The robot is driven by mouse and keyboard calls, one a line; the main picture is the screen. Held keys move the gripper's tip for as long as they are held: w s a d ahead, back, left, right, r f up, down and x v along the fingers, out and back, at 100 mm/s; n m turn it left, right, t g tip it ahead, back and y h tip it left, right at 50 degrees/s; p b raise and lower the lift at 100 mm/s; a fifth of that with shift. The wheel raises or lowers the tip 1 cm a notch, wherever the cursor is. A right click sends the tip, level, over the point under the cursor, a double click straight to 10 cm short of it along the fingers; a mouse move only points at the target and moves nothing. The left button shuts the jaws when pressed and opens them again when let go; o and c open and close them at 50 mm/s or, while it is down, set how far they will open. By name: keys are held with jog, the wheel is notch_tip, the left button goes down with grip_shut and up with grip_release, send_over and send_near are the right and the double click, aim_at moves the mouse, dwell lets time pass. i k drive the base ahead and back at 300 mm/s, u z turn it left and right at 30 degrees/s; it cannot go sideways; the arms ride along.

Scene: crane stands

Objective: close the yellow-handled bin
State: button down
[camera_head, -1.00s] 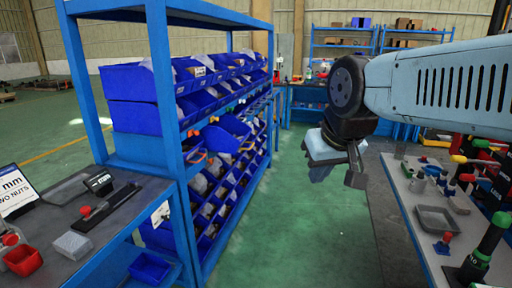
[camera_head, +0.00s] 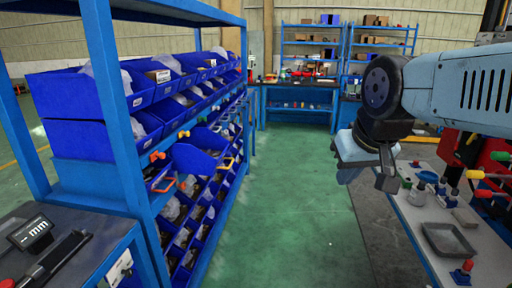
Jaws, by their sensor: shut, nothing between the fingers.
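A blue shelf rack on the left holds rows of blue bins. In its middle row, a blue bin (camera_head: 196,160) sticks out toward the aisle, its tall side panel showing. A yellow-orange handle (camera_head: 228,163) shows near its front; I cannot tell for certain that it belongs to this bin. A small yellow knob (camera_head: 183,134) sits on the rail above. My gripper (camera_head: 386,180) hangs at the right, over the aisle beside the right bench, well apart from the bins. It is shut and empty.
The rack's near blue post (camera_head: 118,120) stands between me and part of the bins. A dark bench (camera_head: 95,222) is at the lower left. A bench with a grey tray (camera_head: 448,240) is at the right. The green aisle floor (camera_head: 290,190) is clear; shelves stand at the back.

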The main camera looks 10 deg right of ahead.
aim_at(201, 153)
jog(key=z, duration=0.1)
jog(key=i, duration=1.15)
jog(key=u, duration=0.2)
